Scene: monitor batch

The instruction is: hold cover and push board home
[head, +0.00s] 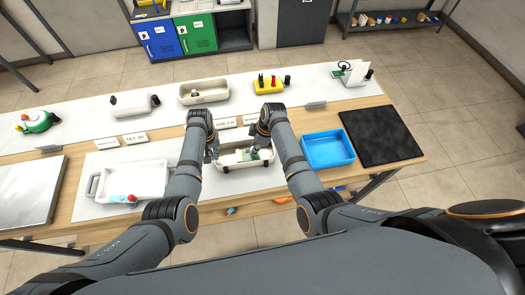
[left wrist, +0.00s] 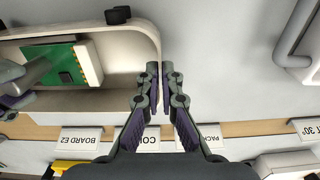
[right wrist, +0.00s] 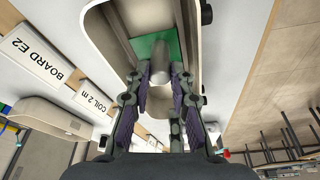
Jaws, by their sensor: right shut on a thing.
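The cover (head: 232,168), a cream open shell with rounded corners, lies on the front of the table in the head view. The green board (head: 264,154) is inside its right part; it also shows in the left wrist view (left wrist: 62,64). My right gripper (right wrist: 160,72) is shut on the board's grey cylinder (right wrist: 157,58), over the shell. My left gripper (left wrist: 160,70) is at the shell's rim, its fingertips almost together with a thin pale gap between them. Whether they pinch the rim is unclear. The fingers hide part of the rim.
A blue bin (head: 327,150) and a black mat (head: 381,136) are to the right. A white handled tray (head: 130,183) is to the left. A cream tray (head: 204,93) and a yellow holder (head: 268,87) stand at the back. Small label cards stand behind the cover.

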